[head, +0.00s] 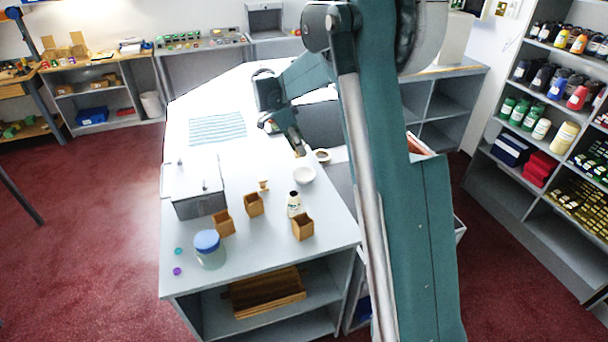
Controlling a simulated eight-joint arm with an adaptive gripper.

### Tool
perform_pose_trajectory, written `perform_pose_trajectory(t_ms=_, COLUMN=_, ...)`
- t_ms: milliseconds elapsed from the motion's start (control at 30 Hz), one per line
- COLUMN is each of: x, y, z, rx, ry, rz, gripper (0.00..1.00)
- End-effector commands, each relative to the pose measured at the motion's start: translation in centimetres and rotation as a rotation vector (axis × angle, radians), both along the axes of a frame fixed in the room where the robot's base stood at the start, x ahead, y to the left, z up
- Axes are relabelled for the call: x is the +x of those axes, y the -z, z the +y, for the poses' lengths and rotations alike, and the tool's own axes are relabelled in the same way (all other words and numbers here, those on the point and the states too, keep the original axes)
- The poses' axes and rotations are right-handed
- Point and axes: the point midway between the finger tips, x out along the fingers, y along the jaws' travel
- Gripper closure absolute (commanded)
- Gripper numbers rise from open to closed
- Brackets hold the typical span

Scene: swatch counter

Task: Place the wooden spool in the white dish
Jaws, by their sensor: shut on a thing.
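My gripper (298,149) is above the counter, pointing down, a little behind the white dish (304,175). It is shut on a small tan, wood-coloured piece (300,153) at its fingertips. The piece is mostly hidden and too small to tell whether it is the wooden spool. It appears above and behind the dish, apart from it. The dish is a small round white bowl, upright on the counter, and looks empty. Another small wooden thing with a narrow waist (263,185), spool-like in shape, stands on the counter to the left of the dish.
Wooden boxes (253,205) and a pale bottle (294,204) stand in front of the dish. A round brown-and-white thing (322,156) is close behind it. A blue-lidded jar (209,249), a grey box (196,190) and a striped cloth (217,129) are farther left.

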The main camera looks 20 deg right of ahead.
Motion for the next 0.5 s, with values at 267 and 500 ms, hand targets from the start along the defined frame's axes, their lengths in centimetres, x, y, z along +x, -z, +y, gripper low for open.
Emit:
perform_pose_trajectory(t_ms=267, x=-0.02, y=1.48, z=0.03, rx=0.0, ry=0.0, rz=0.0, gripper=0.87)
perform_pose_trajectory(t_ms=500, x=-0.02, y=1.48, z=0.03, rx=0.0, ry=0.0, rz=0.0, gripper=0.87)
